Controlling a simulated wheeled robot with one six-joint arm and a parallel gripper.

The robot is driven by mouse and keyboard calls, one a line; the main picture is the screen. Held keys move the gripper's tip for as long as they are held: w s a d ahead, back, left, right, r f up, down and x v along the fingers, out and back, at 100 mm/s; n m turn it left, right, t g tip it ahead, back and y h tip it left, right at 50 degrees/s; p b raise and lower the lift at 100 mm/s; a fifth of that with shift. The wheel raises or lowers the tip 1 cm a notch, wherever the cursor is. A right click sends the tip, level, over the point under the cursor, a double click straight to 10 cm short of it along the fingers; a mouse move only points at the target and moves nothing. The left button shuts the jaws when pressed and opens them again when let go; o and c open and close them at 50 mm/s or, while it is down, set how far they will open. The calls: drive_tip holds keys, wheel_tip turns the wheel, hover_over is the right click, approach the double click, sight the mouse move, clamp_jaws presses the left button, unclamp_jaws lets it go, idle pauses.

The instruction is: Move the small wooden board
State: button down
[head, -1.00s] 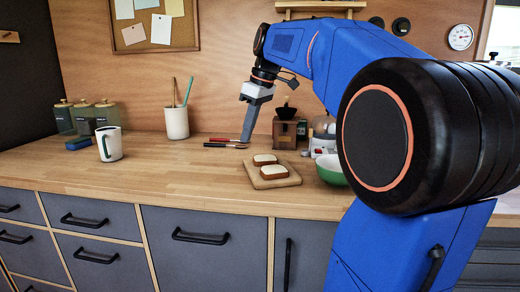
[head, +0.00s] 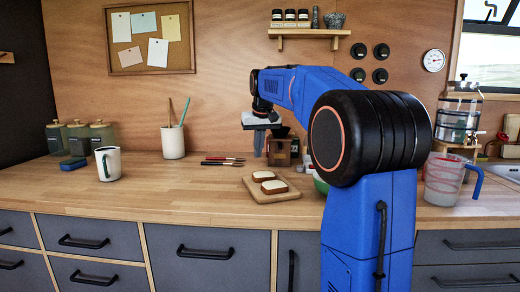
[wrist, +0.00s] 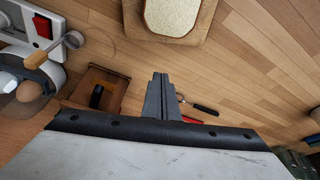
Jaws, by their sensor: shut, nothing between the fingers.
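The small wooden board (head: 285,196) lies on the counter in the head view, with two slices of bread (head: 269,181) on it. In the wrist view the board (wrist: 199,37) shows at the top edge, cut off by the frame, with a bread slice (wrist: 172,14) on it. My gripper (head: 259,153) is shut and empty, pointing down above the counter behind the board. It does not touch the board. In the wrist view its fingers (wrist: 160,82) are together.
A coffee grinder (head: 279,152) stands behind my gripper. A white cup (head: 108,163) and a holder (head: 173,142) stand further left. A green bowl (head: 320,184) is right of the board, partly hidden by my arm. The counter's front left is clear.

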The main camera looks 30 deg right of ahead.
sight(262, 172)
drive_tip(key=x, duration=0.6)
drive_tip(key=shift+f, duration=0.15)
drive_tip(key=shift+s+a+f, duration=0.1)
drive_tip(key=shift+s+f, duration=0.05)
drive_tip(key=shift+s, duration=0.1)
drive_tip(key=shift+s+a, duration=0.2)
drive_tip(key=shift+s, duration=0.5)
drive_tip(key=shift+s+a, duration=0.2)
drive_tip(key=shift+s, duration=0.7)
drive_tip(key=shift+s+a, duration=0.25)
drive_tip(key=shift+s, duration=0.6)
drive_tip(key=shift+s+a, duration=0.2)
drive_tip(key=shift+s, duration=0.7)
drive_tip(key=shift+w, duration=0.1)
